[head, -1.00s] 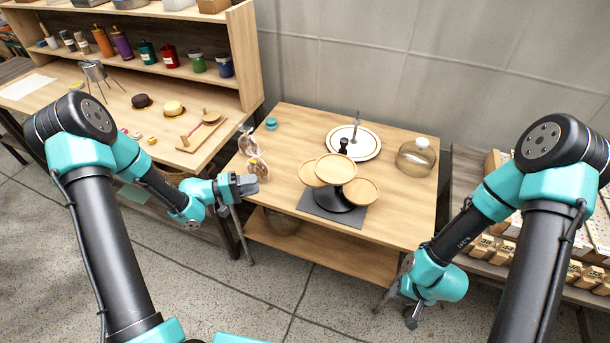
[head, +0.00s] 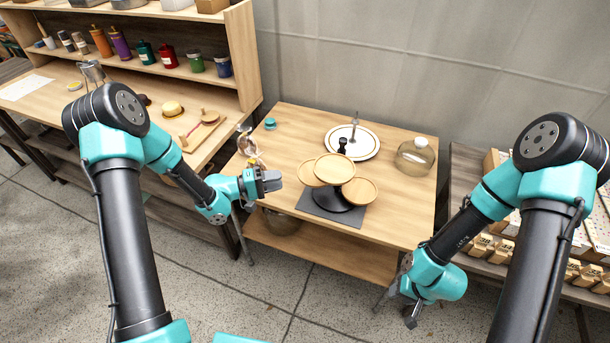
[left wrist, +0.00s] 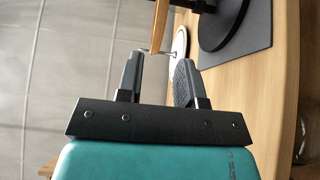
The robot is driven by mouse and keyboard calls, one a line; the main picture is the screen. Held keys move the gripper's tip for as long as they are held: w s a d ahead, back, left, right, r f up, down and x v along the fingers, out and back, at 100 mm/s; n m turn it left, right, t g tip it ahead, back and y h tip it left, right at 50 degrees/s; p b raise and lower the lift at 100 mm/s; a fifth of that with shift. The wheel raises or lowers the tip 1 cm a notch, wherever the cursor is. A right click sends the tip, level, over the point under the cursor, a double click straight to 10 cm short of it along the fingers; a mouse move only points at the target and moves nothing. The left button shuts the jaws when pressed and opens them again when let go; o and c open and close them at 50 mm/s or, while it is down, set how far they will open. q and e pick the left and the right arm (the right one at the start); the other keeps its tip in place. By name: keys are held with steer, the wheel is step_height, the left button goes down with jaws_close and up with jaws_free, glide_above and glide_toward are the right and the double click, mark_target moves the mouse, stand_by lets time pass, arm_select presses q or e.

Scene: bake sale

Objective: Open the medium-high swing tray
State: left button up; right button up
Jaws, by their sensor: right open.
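A stand with three round wooden trays rests on a dark mat (head: 318,211) on the wooden table. Its trays are the left tray (head: 307,174), the middle tray (head: 334,167) and the right tray (head: 360,191), fanned around a black post. Their exact heights are hard to tell from above. My left gripper (head: 275,181) is left of the stand, apart from the trays. In the left wrist view its fingers (left wrist: 160,68) are open and empty, with a wooden tray edge (left wrist: 160,30) just beyond the tips. My right gripper (head: 410,312) is open, low in front of the table's right end.
A white plate (head: 367,142) with a metal utensil stands behind the trays, and a glass dome (head: 415,156) is at the back right. Clear bags (head: 248,147) and a teal item (head: 270,123) are at the table's left. The table's front right is bare.

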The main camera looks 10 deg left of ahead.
mark_target(305, 174)
arm_select(q)
steer(key=x, duration=0.9)
steer(key=shift+w+d, duration=0.15)
steer(key=shift+d, duration=0.15)
steer(key=shift+c, duration=0.3)
jaws_close()
